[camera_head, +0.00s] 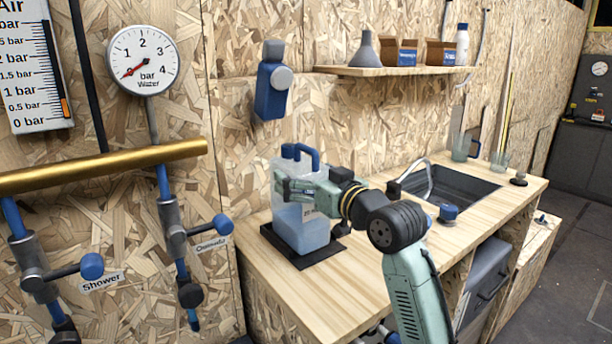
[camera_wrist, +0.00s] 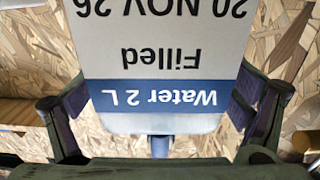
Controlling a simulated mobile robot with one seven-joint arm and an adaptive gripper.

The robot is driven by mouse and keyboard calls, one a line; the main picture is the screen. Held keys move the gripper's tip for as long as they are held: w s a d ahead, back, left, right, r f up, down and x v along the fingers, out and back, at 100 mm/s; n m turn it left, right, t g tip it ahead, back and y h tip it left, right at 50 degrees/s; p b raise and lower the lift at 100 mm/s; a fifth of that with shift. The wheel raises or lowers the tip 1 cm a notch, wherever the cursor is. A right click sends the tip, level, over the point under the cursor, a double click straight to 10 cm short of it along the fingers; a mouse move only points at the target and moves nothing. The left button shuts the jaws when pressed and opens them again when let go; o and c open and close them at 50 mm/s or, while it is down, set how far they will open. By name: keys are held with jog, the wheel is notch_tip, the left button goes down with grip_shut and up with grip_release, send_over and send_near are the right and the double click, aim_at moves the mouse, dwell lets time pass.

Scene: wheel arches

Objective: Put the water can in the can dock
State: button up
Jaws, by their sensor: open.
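The water can (camera_head: 302,235) is a translucent pale-blue jug with a blue handle on top. It stands upright on the black square can dock (camera_head: 318,259) at the near left of the counter. My gripper (camera_head: 290,189) is at the upper part of the can, with its fingers open around it. In the wrist view my gripper (camera_wrist: 160,112) has one finger at each side of the can's label (camera_wrist: 160,60), which reads "Water 2 L" and "Filled" upside down. Narrow gaps show between fingers and can. Part of the dock is hidden behind the can.
The wooden counter (camera_head: 330,295) is bare in front of the dock. A sink (camera_head: 460,190) with a hose lies to the right. A shelf (camera_head: 395,71) with a funnel, boxes and a bottle is above. A blue wall fixture (camera_head: 270,90) is above the can; pipes and valves stand left.

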jog(key=shift+r, duration=0.15)
jog(key=shift+s+d, duration=0.25)
jog(key=b+v, duration=0.3)
jog(key=v, duration=0.8)
jog(key=shift+s, duration=0.2)
jog(key=shift+r, duration=0.1)
jog(key=shift+c, duration=0.5)
